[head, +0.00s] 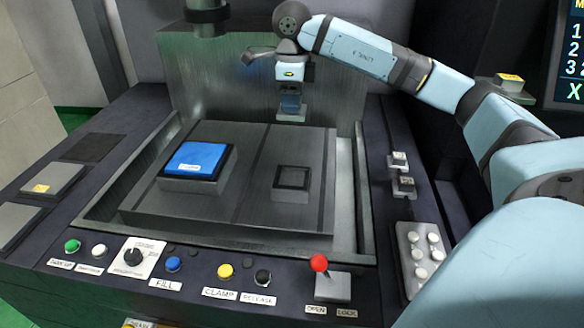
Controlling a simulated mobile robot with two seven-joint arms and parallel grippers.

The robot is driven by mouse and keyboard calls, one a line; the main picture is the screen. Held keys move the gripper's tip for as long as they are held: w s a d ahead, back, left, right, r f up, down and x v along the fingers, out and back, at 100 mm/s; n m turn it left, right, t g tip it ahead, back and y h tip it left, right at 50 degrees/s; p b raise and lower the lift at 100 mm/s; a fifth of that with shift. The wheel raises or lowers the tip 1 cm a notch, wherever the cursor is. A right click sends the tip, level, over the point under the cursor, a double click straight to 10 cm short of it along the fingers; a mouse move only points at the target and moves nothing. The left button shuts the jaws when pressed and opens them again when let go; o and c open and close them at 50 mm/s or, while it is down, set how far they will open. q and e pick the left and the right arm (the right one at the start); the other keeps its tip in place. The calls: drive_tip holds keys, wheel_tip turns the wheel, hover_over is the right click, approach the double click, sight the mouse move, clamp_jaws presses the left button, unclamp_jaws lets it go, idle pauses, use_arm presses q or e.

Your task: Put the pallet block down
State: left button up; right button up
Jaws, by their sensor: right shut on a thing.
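My right gripper (291,103) hangs fingers down above the back part of the machine's work table. It is shut on a small grey block, which I take to be the pallet block (291,117). The block's upper part is hidden between the fingers. It appears to be above the table, apart from the surface. A square dark-framed fixture (292,179) sits on the table in front of and below the gripper. My left gripper is not in view.
A blue-topped block (198,159) stands on the left of the work table (250,215). A tank wall surrounds the table. A red-knobbed lever (319,263) and several buttons line the front panel. A machine head (207,15) hangs at back left. Small blocks (398,160) stand at right.

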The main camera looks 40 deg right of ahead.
sight(292, 178)
wheel_tip(292, 178, down, 19)
drive_tip(key=shift+r+p, duration=0.1)
drive_tip(key=shift+p, duration=0.25)
drive_tip(key=shift+f, duration=0.2)
drive_tip(key=o, duration=1.2)
drive_tip(key=shift+r, duration=0.6)
wheel_tip(292, 178, up, 11)
drive_tip(key=shift+r+b, duration=0.1)
drive_tip(key=shift+b, duration=0.35)
